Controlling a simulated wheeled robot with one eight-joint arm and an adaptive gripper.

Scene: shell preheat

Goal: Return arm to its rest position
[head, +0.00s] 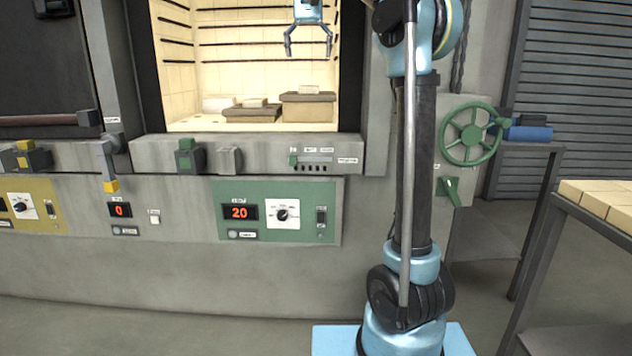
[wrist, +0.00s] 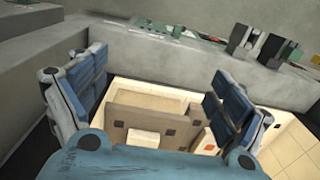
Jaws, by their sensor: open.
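My gripper (head: 308,45) hangs at the top middle of the head view, fingers pointing down and spread apart, with nothing between them. It is in front of or inside the lit, brick-lined furnace opening (head: 262,72); I cannot tell the exact depth. In the wrist view my gripper (wrist: 155,95) shows two blue fingers wide apart, with a brown block bearing a small pale block (wrist: 143,137) visible beyond them. My arm's upright link stands to the right of the opening in the head view.
Brown blocks (head: 308,108) with pale pieces on top sit on the furnace floor. The control ledge (head: 255,152) with levers runs below the opening. A green handwheel (head: 470,134) is right of my arm. A table with pale bricks (head: 605,200) stands at the far right.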

